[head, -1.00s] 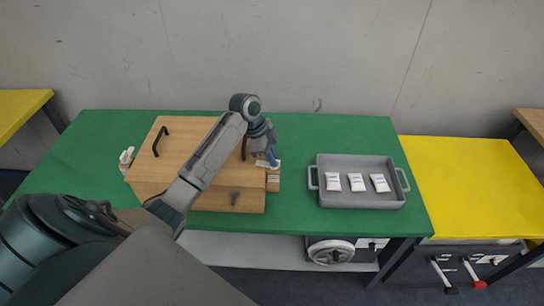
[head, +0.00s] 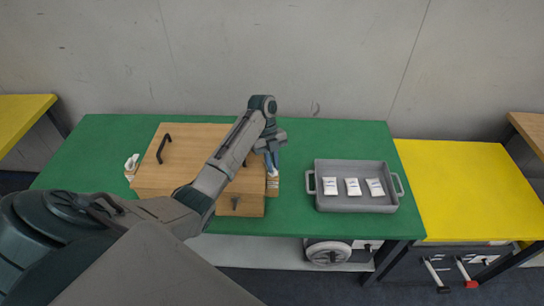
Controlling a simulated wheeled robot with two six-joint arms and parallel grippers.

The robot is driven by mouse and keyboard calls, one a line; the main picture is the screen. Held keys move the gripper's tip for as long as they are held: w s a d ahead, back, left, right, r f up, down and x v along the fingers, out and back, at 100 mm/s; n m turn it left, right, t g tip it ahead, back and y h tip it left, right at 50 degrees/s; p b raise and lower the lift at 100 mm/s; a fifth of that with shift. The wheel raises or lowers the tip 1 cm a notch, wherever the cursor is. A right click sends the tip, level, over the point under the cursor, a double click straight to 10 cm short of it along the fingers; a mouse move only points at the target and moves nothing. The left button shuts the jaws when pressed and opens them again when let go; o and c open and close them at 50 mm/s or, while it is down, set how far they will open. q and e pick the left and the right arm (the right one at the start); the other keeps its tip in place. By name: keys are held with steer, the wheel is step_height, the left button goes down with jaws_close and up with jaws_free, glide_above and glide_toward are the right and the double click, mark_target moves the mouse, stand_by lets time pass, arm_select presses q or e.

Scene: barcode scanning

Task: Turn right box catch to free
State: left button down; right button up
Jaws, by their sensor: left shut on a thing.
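The wooden box (head: 190,142) stands on the left half of the green table, its lid down. The left catch (head: 131,166), a white piece, is on its left side. My left arm reaches across the box from the lower left. My left gripper (head: 271,163) points down at the box's right side and is shut on the right catch (head: 273,172). The fingers and wrist hide part of this catch, so its exact angle is hard to tell. My right gripper is not in view.
A grey tray (head: 356,205) with three white packets (head: 352,187) stands right of the box on the green table (head: 300,140). Two black handles (head: 163,148) rise from the lid. A yellow table (head: 465,190) adjoins on the right. Bare green lies behind the tray.

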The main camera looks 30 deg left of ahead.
arm_select(q)
steer(key=m+p, duration=0.2)
steer(key=shift+w+r+m+g+y, duration=0.15)
steer(key=shift+r+m+g+y, duration=0.15)
steer(key=shift+y, duration=0.1)
steer(key=shift+d+f+m+g+y+p, duration=0.15)
steer(key=shift+m+g+y+p, duration=0.2)
steer(key=shift+m+p, duration=0.7)
steer(key=shift+m, duration=0.35)
steer(key=c, duration=1.5)
jaws_free()
steer(key=shift+f, duration=0.1)
